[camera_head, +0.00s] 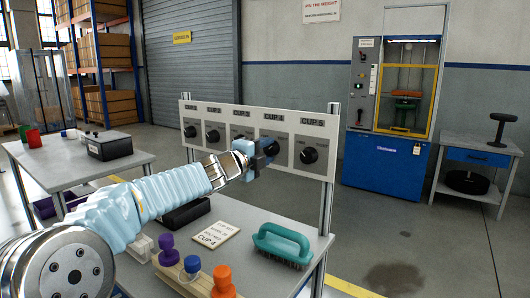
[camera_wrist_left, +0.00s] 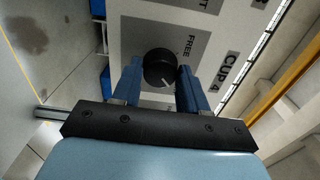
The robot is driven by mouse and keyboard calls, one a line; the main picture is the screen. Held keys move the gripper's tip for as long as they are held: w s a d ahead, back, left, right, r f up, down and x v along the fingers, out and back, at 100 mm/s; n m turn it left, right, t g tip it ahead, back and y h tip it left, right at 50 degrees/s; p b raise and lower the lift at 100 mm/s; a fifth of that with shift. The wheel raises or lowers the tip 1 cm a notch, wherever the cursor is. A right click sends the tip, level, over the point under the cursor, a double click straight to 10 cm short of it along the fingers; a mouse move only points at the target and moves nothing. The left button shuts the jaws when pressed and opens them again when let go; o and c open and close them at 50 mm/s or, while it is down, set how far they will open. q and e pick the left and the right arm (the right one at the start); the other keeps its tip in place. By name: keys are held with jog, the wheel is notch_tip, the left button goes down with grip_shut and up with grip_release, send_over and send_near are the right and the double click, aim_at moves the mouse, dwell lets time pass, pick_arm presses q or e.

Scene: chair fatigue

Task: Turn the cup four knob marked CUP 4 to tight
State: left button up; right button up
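The white knob panel (camera_head: 322,163) stands at the back of the near table with a row of black knobs. My left gripper (camera_head: 262,158) reaches the CUP 4 knob, mostly hidden behind it in the head view. In the left wrist view the black CUP 4 knob (camera_wrist_left: 158,66) sits between the two blue fingers of my left gripper (camera_wrist_left: 160,75), with no clear gap on either side. A short white mark shows on the knob's lower edge. The FREE label (camera_wrist_left: 187,45) is visible beside it; the tight label is not readable. My right gripper is out of view.
On the near table are a teal brush (camera_head: 282,243), a card reading CUP 4 (camera_head: 216,234), a black box (camera_head: 185,213), and purple, blue and orange pegs (camera_head: 222,282). The CUP 5 knob (camera_head: 309,155) is close to my gripper's right.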

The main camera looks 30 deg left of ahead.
pick_arm(q)
jog(key=o, duration=0.4)
jog(key=shift+o, duration=0.2)
jog(key=s+a+p, duration=0.1)
jog(key=s, duration=1.2)
jog(key=shift+s, duration=0.4)
jog(key=shift+f, duration=0.1)
